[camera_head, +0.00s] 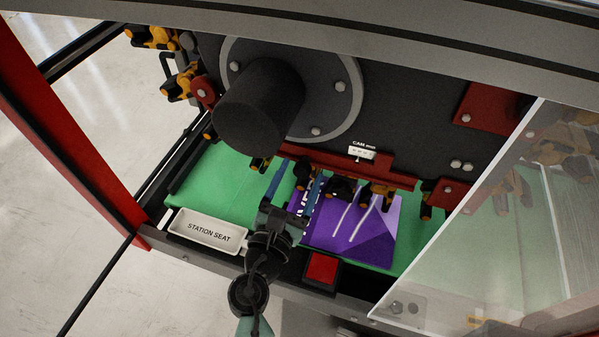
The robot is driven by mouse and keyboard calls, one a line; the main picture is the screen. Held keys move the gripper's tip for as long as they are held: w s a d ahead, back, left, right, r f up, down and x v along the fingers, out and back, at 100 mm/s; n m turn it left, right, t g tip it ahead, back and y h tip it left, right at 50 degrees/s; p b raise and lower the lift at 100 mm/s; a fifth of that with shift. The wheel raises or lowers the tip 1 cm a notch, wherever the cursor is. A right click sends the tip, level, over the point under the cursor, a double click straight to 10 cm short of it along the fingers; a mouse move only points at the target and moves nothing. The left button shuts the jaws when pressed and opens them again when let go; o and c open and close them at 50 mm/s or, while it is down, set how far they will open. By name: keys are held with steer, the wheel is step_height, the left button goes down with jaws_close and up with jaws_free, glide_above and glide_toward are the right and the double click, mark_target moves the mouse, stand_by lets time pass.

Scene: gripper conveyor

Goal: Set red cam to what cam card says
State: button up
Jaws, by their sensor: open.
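A small white card labelled CAM (362,153) is fixed to the dark machine panel above a red bar. Its small marks are too fine to read. The red bar (395,164) runs along the lower edge of the panel; I cannot tell whether it is the red cam. My gripper (294,188) is open, with two blue fingers apart, over the left end of a purple packet. Nothing shows held between the fingers. The purple packet (345,225) lies on the green belt below the panel, partly hidden by my gripper and black-and-yellow grippers.
A white tray marked STATION SEAT (208,231) is at the front left. A square red button (322,268) is on the front edge. A clear panel (490,215) covers the right side. Black-and-yellow grippers (180,84) hang around the machine. A dark cylinder (258,105) juts out.

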steer(key=shift+w, duration=0.3)
jaws_close()
stand_by(1.3)
